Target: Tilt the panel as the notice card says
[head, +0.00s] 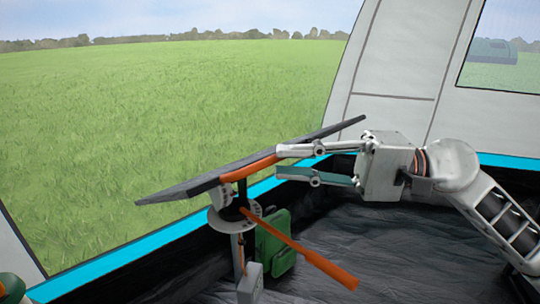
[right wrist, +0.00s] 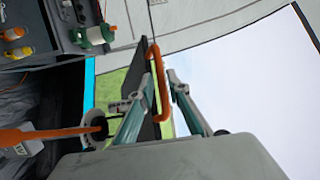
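The dark flat panel (head: 190,187) sits tilted on a stand, its right end higher than its left in the head view. An orange handle (head: 248,168) runs along its near edge; it also shows in the right wrist view (right wrist: 163,95). My right gripper (head: 290,163) is open, with its fingers on either side of the handle; contact cannot be told. A pale round plate (head: 222,222) and an orange lever (head: 318,262) are below the panel. A small pale card or block with dark marks (right wrist: 20,149) is near the lever; its marks are unreadable.
A green case (head: 276,240) stands on the dark floor behind the stand. In the right wrist view, a green and white lantern (right wrist: 92,36) and small yellow-orange bottles (right wrist: 18,51) stand on a surface. The tent wall (head: 400,60) is at the right.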

